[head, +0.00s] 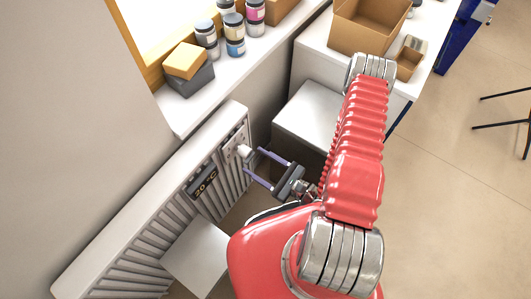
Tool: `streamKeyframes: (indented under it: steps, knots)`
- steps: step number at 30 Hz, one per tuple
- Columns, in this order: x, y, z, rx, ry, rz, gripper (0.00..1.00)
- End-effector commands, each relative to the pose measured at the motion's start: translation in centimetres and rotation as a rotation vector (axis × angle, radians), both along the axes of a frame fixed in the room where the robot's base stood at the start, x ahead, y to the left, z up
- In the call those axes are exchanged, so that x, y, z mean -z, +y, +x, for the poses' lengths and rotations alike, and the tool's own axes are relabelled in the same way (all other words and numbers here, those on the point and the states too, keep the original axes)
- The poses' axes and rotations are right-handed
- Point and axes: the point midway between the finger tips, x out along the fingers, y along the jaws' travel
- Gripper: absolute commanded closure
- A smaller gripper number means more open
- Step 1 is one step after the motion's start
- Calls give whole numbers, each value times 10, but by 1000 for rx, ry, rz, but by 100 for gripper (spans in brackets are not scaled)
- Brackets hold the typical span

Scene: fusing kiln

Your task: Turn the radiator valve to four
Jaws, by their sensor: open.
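The radiator (135,218) is a long white ribbed panel against the wall on the left. Its valve (243,151) is a small white knob near the right end of the panel. Markings sit on a pale plate around it, too small to read. My gripper (259,164) is open, with its two fingers pointing left toward the valve. The fingertips are close to the knob; I cannot tell whether they touch it. My red arm covers the area to the right.
Above is a windowsill (190,108) with several jars (234,30) and stacked blocks (187,65). A white cabinet (310,112) and a cardboard box (365,27) stand behind my arm. Open floor (440,180) lies right.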

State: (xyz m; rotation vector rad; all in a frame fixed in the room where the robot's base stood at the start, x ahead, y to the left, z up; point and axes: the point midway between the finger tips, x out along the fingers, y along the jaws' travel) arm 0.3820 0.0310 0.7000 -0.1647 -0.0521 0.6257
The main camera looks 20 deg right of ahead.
Motion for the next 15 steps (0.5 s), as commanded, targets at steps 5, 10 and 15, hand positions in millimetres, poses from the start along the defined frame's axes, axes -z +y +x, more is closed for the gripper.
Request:
streamKeyframes:
  steps: [5, 10, 15]
  knots:
    - [0, 8, 11, -3, -2, -2, 41]
    - [0, 14, 21, -3, -4, -2, 41]
    - [0, 18, 26, -2, -3, -3, 41]
